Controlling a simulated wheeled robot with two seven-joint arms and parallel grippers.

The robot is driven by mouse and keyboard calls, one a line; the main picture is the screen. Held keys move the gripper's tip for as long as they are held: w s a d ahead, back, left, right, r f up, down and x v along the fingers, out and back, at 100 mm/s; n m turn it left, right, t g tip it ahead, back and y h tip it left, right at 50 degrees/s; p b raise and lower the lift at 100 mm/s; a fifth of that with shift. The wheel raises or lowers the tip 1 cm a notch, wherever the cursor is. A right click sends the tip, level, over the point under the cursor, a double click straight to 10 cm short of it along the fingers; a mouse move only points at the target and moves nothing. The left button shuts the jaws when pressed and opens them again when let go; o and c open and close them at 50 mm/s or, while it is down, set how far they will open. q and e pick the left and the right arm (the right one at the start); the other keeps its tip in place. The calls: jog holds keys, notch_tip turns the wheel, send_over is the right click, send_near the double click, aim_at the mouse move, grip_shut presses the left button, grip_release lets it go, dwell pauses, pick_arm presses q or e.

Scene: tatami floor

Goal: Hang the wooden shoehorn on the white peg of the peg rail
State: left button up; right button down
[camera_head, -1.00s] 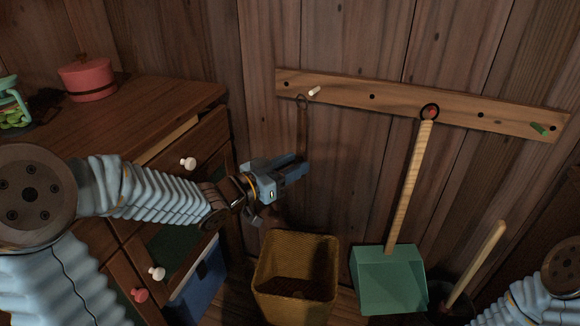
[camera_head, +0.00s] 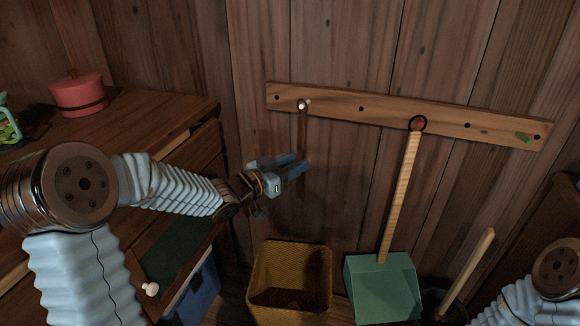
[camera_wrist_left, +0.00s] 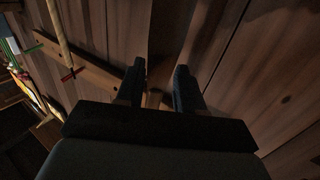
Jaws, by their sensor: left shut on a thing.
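The wooden peg rail (camera_head: 390,112) is fixed to the plank wall, sloping down to the right. Its white peg (camera_head: 306,103) is near the left end. The thin dark wooden shoehorn (camera_head: 303,128) hangs down from the peg's level into my left gripper (camera_head: 302,163). Its top loop overlaps the white peg in the head view; I cannot tell for sure whether it is around the peg or in front of it. My left gripper is shut on the shoehorn, whose end shows between the fingers in the left wrist view (camera_wrist_left: 154,98). My right gripper is out of view.
A green peg (camera_head: 524,138) is at the right end. Below stand a wicker basket (camera_head: 290,249) and a dark bin with a wooden handle (camera_head: 470,270). A wooden cabinet (camera_head: 135,120) carries a red pot (camera_head: 78,93).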

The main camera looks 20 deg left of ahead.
aim_at(297, 160)
pick_arm(q)
jog(key=shift+w+p, duration=0.3)
jog(key=shift+w, duration=0.65)
jog(key=shift+w+d+f+b, duration=0.1)
jog(key=shift+w+f+b, duration=0.45)
jog(key=shift+w, duration=0.25)
jog(key=o, duration=1.1)
